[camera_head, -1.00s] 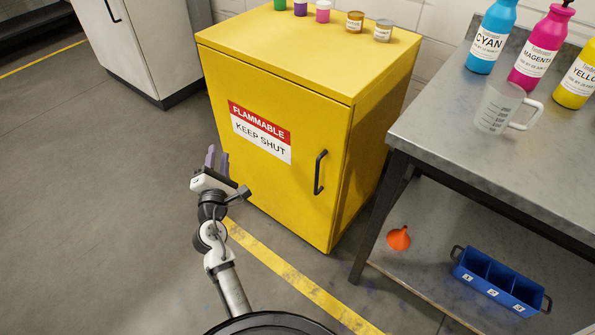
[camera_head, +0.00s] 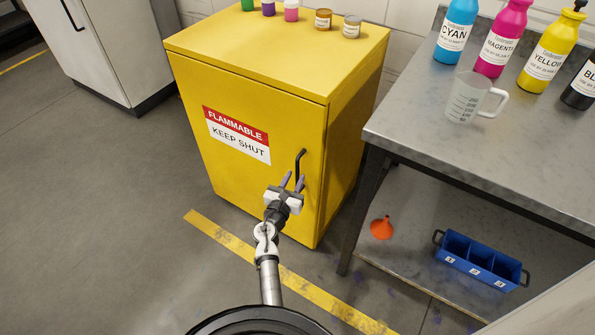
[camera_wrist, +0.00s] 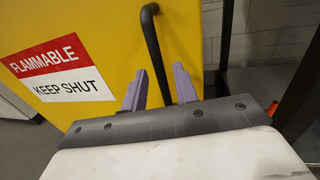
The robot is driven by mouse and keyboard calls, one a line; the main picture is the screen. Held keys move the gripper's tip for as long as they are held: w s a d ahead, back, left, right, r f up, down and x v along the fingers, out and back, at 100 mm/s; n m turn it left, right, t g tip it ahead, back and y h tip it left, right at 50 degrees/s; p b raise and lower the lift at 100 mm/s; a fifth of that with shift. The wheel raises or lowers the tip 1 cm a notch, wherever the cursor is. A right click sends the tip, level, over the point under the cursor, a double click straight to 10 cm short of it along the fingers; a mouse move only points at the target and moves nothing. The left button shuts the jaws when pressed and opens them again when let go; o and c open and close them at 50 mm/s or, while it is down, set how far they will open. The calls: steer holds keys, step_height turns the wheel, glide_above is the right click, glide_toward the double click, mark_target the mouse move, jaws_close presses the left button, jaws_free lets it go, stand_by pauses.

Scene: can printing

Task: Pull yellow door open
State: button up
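The yellow door (camera_head: 239,156) is shut on the yellow cabinet, with a red and white "FLAMMABLE KEEP SHUT" label; it also fills the left of the wrist view (camera_wrist: 105,20). Its black vertical handle (camera_head: 299,166) is near the door's right edge. In the wrist view the handle (camera_wrist: 154,45) runs down between the two purple fingers. My gripper (camera_head: 292,181) is open at the handle's lower part, and its fingers (camera_wrist: 158,82) stand apart on either side of it. I cannot tell whether either finger touches the handle.
Several small jars (camera_head: 291,11) stand on the cabinet top. A metal table (camera_head: 480,140) to the right carries ink bottles (camera_head: 500,38) and a measuring jug (camera_head: 468,97). An orange funnel (camera_head: 381,228) and a blue tray (camera_head: 481,260) are on its lower shelf. The floor left of the cabinet is clear.

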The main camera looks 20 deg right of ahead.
mark_target(297, 173)
steer(key=shift+x, duration=1.8)
jaws_close()
